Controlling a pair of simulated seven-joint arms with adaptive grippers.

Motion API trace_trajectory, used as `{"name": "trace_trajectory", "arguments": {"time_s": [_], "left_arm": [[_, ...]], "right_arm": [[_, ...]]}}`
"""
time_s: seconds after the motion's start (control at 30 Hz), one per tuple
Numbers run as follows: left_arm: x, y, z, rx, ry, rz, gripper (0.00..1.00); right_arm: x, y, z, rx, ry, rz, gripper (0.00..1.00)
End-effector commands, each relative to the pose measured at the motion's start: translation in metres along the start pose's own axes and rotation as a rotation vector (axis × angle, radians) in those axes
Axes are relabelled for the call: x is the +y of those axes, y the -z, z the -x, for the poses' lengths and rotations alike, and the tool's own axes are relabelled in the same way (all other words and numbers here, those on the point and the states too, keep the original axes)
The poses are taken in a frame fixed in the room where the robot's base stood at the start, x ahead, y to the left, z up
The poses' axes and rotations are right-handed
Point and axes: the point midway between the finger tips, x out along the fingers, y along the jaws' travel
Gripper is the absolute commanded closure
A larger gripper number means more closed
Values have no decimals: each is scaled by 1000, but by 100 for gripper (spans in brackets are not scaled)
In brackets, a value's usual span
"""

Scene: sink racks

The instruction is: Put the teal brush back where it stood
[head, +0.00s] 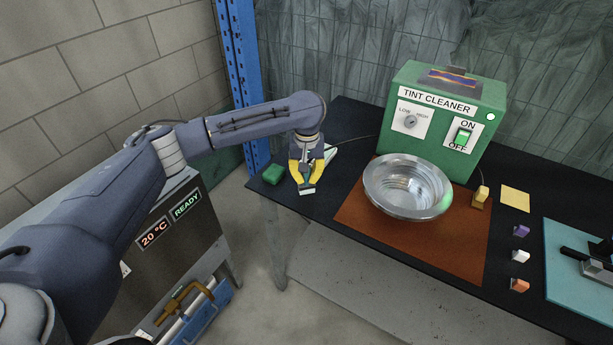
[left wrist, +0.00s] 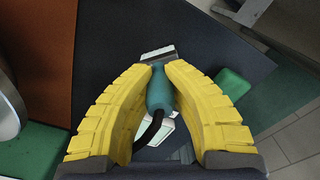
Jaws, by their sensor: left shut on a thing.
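The teal brush (left wrist: 162,92) is between the yellow fingers of my left gripper (left wrist: 160,72), which is shut on it. Its pale bristle end (left wrist: 158,53) points away from the gripper in the left wrist view. In the head view my left gripper (head: 306,178) is over the left end of the black table, and the brush's pale end (head: 307,191) shows below the fingertips. A whitish, green-edged piece (head: 330,152) lies just behind the gripper, partly hidden. I cannot tell whether the brush touches the table. My right gripper is not in view.
A green block (head: 273,174) lies left of the gripper near the table's edge. A metal bowl (head: 408,187) on a brown mat (head: 365,224) and the green tint cleaner (head: 440,120) stand to the right. Several small coloured pieces and a teal mat (head: 575,287) lie farther right.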

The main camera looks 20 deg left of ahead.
Motion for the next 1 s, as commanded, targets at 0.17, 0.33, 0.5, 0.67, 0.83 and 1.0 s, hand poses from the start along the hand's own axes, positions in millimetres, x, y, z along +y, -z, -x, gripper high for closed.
{"name": "trace_trajectory", "arguments": {"time_s": [0.17,0.33,0.5,0.67,0.83,1.0], "left_arm": [[0,0,0,1,-1,0,100],[0,0,-2,1,0,0,100],[0,0,-2,0,0,-1,74],[0,0,-2,0,0,-1,68],[0,0,-1,1,-1,-1,68],[1,1,12,2,-2,-2,68]], "right_arm": [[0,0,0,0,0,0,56],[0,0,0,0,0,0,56],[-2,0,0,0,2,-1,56],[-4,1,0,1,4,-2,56],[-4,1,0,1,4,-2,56],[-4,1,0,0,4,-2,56]]}}
